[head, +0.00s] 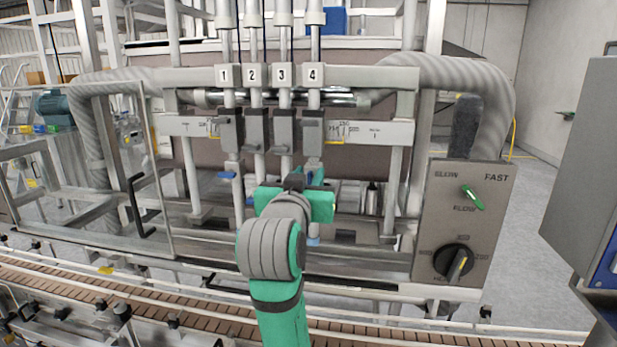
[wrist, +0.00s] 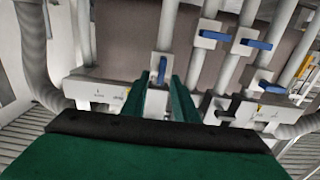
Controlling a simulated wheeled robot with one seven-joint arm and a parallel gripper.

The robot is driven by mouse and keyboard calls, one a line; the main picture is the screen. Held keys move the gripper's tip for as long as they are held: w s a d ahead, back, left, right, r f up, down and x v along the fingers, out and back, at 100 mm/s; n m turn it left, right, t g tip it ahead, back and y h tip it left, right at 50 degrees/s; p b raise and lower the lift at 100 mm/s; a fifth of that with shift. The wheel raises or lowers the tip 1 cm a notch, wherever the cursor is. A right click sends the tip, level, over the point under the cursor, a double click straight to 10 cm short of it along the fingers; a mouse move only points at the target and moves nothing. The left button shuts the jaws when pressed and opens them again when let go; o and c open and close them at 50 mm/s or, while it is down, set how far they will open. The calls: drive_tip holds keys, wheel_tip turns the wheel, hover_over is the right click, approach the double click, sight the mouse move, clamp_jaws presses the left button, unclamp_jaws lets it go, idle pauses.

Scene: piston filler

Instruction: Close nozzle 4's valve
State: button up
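Nozzle 4 (head: 313,100) is the rightmost of the numbered pipes in the head view. Its blue valve handle (wrist: 162,68) points along the pipe in the wrist view; a bit of blue shows above my gripper in the head view. My gripper (wrist: 164,84) is open, its two green fingers pointing at this handle, with the handle at the gap between the fingertips. I cannot tell whether a finger touches it. In the head view my gripper (head: 303,186) is in front of nozzle 4's lower pipe, and my wrist hides part of the pipes.
In the wrist view three other blue handles (wrist: 214,36) (wrist: 256,44) (wrist: 264,86) lie across their pipes. A control panel (head: 463,225) with two knobs stands at the right. A clear guard door (head: 85,180) is at the left. A conveyor (head: 150,310) runs along the front.

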clamp_jaws()
drive_tip(key=shift+m, duration=0.3)
drive_tip(key=m, duration=0.3)
drive_tip(key=shift+d+f+m, duration=0.1)
drive_tip(key=shift+d+m, duration=0.1)
drive_tip(key=shift+m, duration=0.1)
drive_tip(key=shift+s+d+f+m, duration=0.1)
drive_tip(key=shift+d+f+m, duration=0.15)
drive_tip(key=shift+m, duration=2)
drive_tip(key=shift+s+d+f+m, duration=0.15)
drive_tip(key=shift+f+m, duration=0.15)
drive_tip(key=shift+m, duration=2)
drive_tip(key=shift+w+d+f+m, duration=0.1)
drive_tip(key=shift+d+f+m, duration=0.15)
drive_tip(key=shift+m, duration=2)
drive_tip(key=shift+f, duration=0.1)
